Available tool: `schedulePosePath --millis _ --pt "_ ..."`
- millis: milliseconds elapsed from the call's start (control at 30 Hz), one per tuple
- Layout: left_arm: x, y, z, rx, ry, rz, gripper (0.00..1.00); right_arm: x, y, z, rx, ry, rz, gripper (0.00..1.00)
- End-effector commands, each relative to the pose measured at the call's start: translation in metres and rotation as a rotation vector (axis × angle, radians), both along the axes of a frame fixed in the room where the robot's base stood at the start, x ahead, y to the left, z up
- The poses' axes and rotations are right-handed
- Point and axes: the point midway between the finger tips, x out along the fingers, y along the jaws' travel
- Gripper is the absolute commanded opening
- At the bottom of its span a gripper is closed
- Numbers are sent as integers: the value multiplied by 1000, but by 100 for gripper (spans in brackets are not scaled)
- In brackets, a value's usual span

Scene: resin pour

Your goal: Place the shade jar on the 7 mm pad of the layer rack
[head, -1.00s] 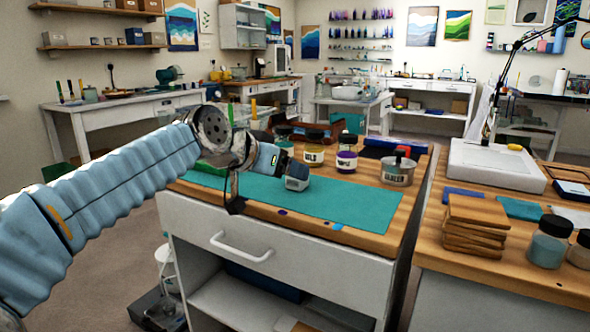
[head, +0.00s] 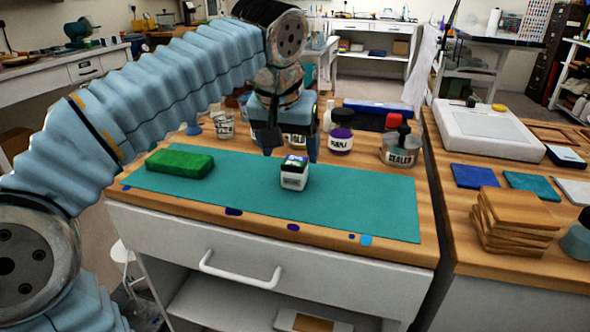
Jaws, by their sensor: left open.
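My left gripper (head: 290,150) hangs fingers down over the far part of the teal mat (head: 370,200), open, with nothing seen between its fingers. A small white block-like item with a dark top (head: 295,178) stands on the mat just in front of it; I cannot tell whether they touch. Other jars there are partly hidden by the gripper. I cannot tell which jar is the shade jar. No layer rack or 7 mm pad can be made out. My right gripper is not in view.
A green block (head: 180,163) lies on the mat's left part. The right bench holds stacked wooden squares (head: 515,220), a white light panel (head: 490,130) and a dark-lidded jar (head: 578,240) cut by the frame edge. The mat's right part is clear.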

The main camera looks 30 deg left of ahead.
Motion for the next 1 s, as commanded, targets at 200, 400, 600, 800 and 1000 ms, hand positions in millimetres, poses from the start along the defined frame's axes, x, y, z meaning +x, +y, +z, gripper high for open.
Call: schedulePosePath --millis 200,400,600,800,1000 --pt "9 2 -23 -1 0 -1 77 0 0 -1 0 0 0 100" --pt "23 7 -46 -1 3 0 77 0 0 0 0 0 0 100" --pt "33 9 -67 -1 -1 -2 77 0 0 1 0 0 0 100" --pt "34 9 -69 -1 -1 -2 77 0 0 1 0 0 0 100" --pt "34 9 -69 -1 -1 -2 51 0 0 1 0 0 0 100"
